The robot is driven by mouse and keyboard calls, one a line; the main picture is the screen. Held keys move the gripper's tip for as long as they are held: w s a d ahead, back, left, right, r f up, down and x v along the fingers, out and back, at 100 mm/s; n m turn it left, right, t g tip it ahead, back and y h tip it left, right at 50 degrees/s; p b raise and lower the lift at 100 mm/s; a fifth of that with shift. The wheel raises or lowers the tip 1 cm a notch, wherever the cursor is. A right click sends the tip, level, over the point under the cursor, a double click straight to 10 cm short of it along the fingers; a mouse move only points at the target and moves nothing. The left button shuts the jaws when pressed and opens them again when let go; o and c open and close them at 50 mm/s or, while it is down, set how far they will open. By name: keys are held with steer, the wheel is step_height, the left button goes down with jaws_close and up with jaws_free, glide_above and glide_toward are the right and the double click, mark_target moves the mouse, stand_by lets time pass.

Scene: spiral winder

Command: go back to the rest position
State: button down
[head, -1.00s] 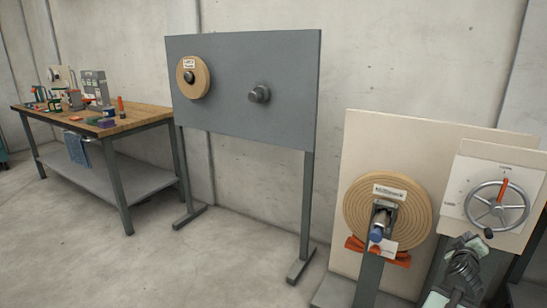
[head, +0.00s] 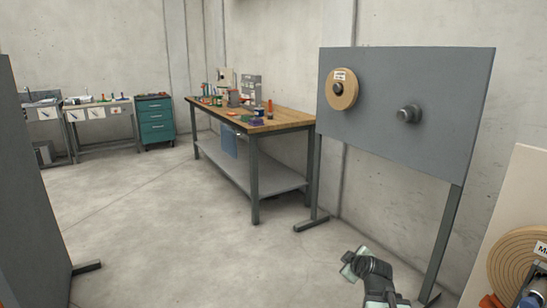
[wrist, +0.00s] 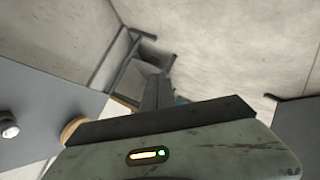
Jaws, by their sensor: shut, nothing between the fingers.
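My gripper shows in the wrist view (wrist: 157,88) as a dark finger shape beyond the grey-green housing, shut with nothing between the fingers. In the head view, part of my folded arm (head: 372,275) stands at the bottom, right of centre, in front of the floor; the fingertips cannot be made out there. My gripper is clear of everything I see.
A grey panel (head: 395,125) on legs carries a wooden disc (head: 342,89) and a bare peg (head: 409,114). A workbench (head: 255,122) with tools stands behind. A coiled disc (head: 515,262) is cut off at lower right. A dark panel (head: 28,190) stands at left. The middle floor is clear.

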steer(key=s+a+f+g+y, duration=0.1)
steer(key=a+f+g, duration=0.1)
steer(key=a, duration=0.4)
steer(key=s+a+f+g+y, duration=0.1)
steer(key=s+a+f, duration=0.1)
steer(key=a, duration=0.4)
steer(key=s+a+f+m+g, duration=0.2)
steer(key=s+a+f+g, duration=0.2)
steer(key=s+a+f, duration=0.15)
steer(key=s+d+f+m+g+h, duration=0.1)
steer(key=s+d+m+g, duration=0.15)
steer(key=s, duration=0.25)
steer(key=s+d+m+g+h, duration=0.1)
steer(key=s+m+g, duration=0.1)
steer(key=s+m, duration=0.2)
step_height(320, 180, up, 28)
steer(key=p, duration=2.8)
steer(key=shift+s+r, duration=0.15)
steer(key=shift+s, duration=0.05)
steer(key=shift+m, duration=0.25)
